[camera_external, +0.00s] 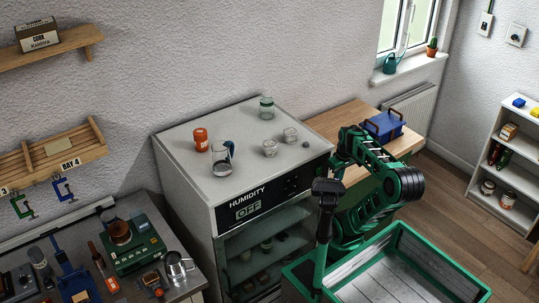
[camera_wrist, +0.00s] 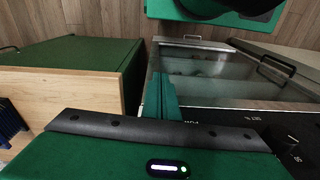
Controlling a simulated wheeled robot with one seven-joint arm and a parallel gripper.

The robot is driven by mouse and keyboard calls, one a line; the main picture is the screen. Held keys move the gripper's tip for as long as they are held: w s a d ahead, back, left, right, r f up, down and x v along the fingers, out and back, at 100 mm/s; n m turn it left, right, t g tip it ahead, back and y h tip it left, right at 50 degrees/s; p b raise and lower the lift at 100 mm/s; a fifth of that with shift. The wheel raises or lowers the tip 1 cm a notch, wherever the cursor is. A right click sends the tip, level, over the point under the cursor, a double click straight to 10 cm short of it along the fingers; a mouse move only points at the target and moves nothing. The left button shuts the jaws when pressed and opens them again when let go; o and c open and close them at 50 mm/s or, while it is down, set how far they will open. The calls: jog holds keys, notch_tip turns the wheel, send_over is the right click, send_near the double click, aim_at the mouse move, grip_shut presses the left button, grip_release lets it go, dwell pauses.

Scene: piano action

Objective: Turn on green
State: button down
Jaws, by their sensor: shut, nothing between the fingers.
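The grey cabinet (camera_external: 180,165) has a dark front panel marked HUMIDITY, and its display (camera_external: 248,209) reads OFF. Small dark controls (camera_external: 291,187) sit at the panel's right end, too small to tell apart. In the wrist view the panel (camera_wrist: 225,121) shows at the right, with a knob (camera_wrist: 291,141) and scale marks. No lit green control can be made out. My gripper (camera_external: 339,164) is shut and empty by the cabinet's front right corner; its fingertips are hard to see and contact cannot be told. A green machine (camera_external: 150,246) stands on the left bench.
Glass jars (camera_external: 266,108) and an orange container (camera_external: 201,139) stand on the cabinet. A wooden-topped table (camera_external: 345,122) with a blue toolbox (camera_external: 384,125) stands to its right.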

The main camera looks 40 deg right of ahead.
aim_at(319, 171)
jog(key=s+a+r+n+t, duration=0.1)
jog(key=a+r+n, duration=0.1)
jog(key=r+n, duration=0.6)
jog(key=s+a+r+n+t, duration=0.1)
jog(key=s+a+r+n, duration=0.1)
jog(key=r+n, duration=0.6)
jog(key=shift+s+a+n+t, duration=0.35)
jog(key=shift+a+n, duration=0.35)
jog(key=shift+n, duration=0.6)
jog(key=shift+w+f, duration=1.25)
jog(key=shift+f, duration=0.4)
jog(key=shift+w+f, duration=1.2)
jog(key=shift+f, duration=0.45)
jog(key=shift+w+f, duration=1.25)
jog(key=shift+f, duration=0.4)
